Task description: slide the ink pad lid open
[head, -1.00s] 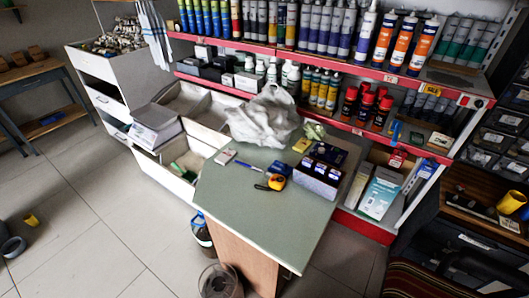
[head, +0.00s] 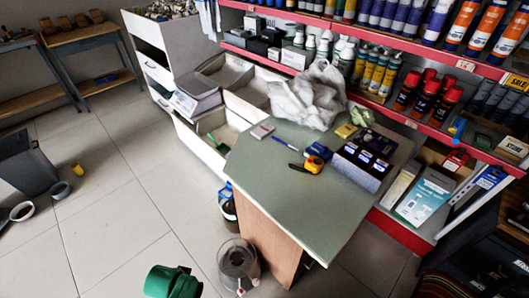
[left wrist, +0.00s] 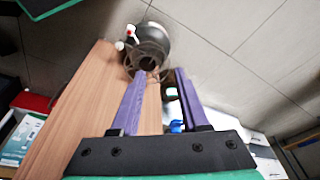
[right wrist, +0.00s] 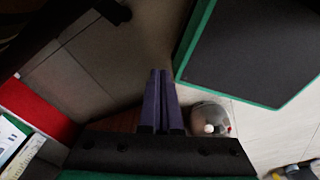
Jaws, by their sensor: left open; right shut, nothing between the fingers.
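In the head view, the green-grey counter top (head: 290,195) carries a small pale box with a dark top (head: 262,131), a yellow box (head: 346,131) and a dark blue item (head: 374,143) behind a dark box with labels (head: 362,165). I cannot tell surely which of these is the ink pad, and no lid can be made out. My left gripper (left wrist: 160,72) is open and empty in the left wrist view, by the counter's wooden side (left wrist: 75,110). My right gripper (right wrist: 160,72) is shut and empty above the floor in its wrist view. Neither gripper's fingers show in the head view.
A blue pen (head: 286,144) and a yellow tape measure (head: 315,163) lie on the counter, a crumpled plastic bag (head: 305,97) at its back. Shelves of bottles stand behind. A clear bin (head: 238,262) stands by the counter's front. The counter's front half is bare.

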